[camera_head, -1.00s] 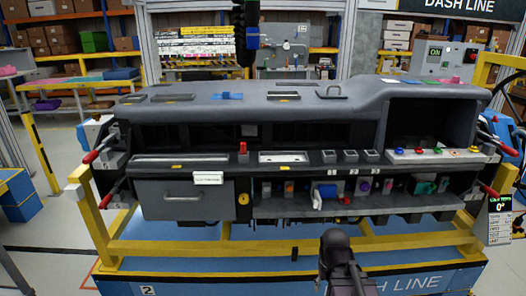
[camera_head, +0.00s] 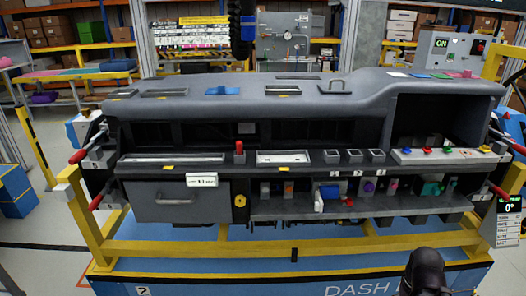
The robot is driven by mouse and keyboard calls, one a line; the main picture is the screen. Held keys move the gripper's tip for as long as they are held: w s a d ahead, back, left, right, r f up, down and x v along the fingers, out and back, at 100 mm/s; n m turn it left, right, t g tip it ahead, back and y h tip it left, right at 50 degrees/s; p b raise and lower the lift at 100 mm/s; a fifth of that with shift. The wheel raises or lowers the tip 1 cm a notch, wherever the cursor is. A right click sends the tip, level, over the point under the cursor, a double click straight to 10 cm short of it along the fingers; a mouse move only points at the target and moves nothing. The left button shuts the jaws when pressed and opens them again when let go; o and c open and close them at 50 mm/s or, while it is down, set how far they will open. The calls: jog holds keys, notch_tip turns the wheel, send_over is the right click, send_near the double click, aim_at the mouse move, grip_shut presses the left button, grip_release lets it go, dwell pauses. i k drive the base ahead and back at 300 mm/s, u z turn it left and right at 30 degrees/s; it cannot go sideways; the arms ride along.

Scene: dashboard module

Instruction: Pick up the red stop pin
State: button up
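A small red upright pin (camera_head: 239,148), which looks like the stop pin, stands on the front ledge of the grey dashboard module (camera_head: 330,98). It is just left of a pale recessed plate (camera_head: 284,158) and above a yellow round knob (camera_head: 240,200). Its lower end is hidden in a dark base. A dark rounded part of my arm shows at the bottom right edge, well below and right of the pin. I see no gripper fingers and nothing held.
A yellow frame rail (camera_head: 200,248) runs in front of the module. Red-handled clamps (camera_head: 78,156) stick out at both sides. A shelf (camera_head: 350,207) below the ledge holds small coloured parts. A dark tool (camera_head: 241,30) hangs at the top. The space before the pin looks clear.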

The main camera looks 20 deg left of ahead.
aim_at(239, 144)
jog(key=z, duration=0.2)
jog(key=k, duration=1.35)
jog(key=u, duration=1.1)
jog(key=i, duration=0.95)
jog(key=z, duration=0.1)
